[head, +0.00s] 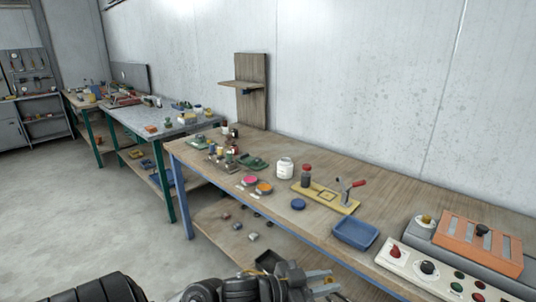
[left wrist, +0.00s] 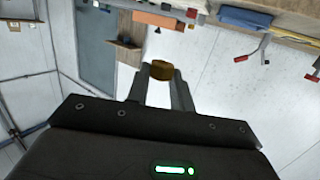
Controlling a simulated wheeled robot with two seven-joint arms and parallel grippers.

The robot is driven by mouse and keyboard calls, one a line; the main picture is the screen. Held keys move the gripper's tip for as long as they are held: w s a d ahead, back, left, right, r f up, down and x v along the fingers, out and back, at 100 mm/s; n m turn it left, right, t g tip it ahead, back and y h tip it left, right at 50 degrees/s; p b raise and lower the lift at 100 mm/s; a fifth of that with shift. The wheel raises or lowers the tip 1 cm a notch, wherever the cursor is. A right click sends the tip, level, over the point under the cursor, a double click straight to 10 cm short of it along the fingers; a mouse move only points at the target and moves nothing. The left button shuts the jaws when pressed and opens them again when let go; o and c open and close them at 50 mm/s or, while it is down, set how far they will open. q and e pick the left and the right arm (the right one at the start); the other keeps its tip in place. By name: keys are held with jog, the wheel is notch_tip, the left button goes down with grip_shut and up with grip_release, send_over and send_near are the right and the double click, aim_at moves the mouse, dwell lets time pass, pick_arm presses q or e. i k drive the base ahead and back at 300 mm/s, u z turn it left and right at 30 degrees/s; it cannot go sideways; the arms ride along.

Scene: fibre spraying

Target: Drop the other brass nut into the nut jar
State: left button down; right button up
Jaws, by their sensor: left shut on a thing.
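My left gripper (head: 322,283) is low in the head view, in front of the bench edge, with its fingers pointing right. In the left wrist view its fingertips (left wrist: 160,74) are shut on a brass nut (left wrist: 162,70). I cannot make out the nut in the head view. A clear jar with a white label (head: 285,169), likely the nut jar, stands upright on the bench, well beyond the gripper and apart from it. A round blue lid (head: 298,204) lies on the bench near it. My right gripper is not in view.
A yellow board with a red-handled clamp (head: 328,196) and a blue tray (head: 356,233) lie right of the jar. Pink and orange tubs (head: 257,185) lie left of it. An orange-slatted unit (head: 478,246) and a control panel (head: 440,275) fill the right end.

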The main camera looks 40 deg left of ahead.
aim_at(283, 159)
jog(key=k, duration=0.75)
jog(key=u, duration=0.7)
jog(key=i, duration=0.65)
jog(key=u, duration=0.75)
jog(key=i, duration=0.8)
jog(key=z, duration=0.65)
jog(key=i, duration=0.7)
jog(key=z, duration=0.75)
